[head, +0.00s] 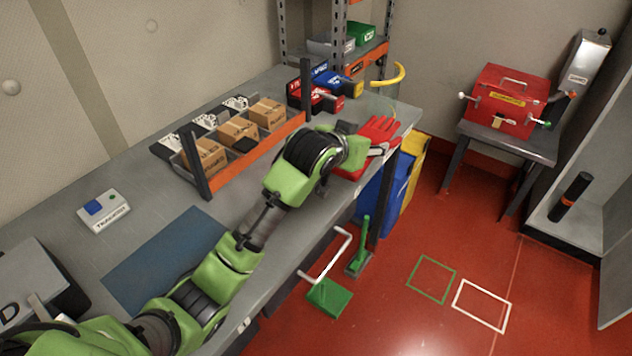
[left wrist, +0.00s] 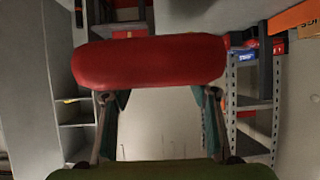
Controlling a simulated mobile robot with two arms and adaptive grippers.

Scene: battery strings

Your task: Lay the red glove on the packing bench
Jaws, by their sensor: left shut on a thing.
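The red glove (head: 380,128) is at the right end of the grey packing bench (head: 284,196), beyond my left arm. My left gripper (head: 378,149) is shut on the glove, and part of the glove shows on either side of it. In the left wrist view the glove (left wrist: 150,62) spans across between the two fingers of the gripper (left wrist: 160,100). I cannot tell whether the glove touches the bench top or hangs just above it. My right gripper is not in view.
An orange-edged rack (head: 250,148) with brown boxes stands on the bench beside my arm. A blue bin (head: 402,190) stands below the bench end. A blue mat (head: 165,258) lies nearer.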

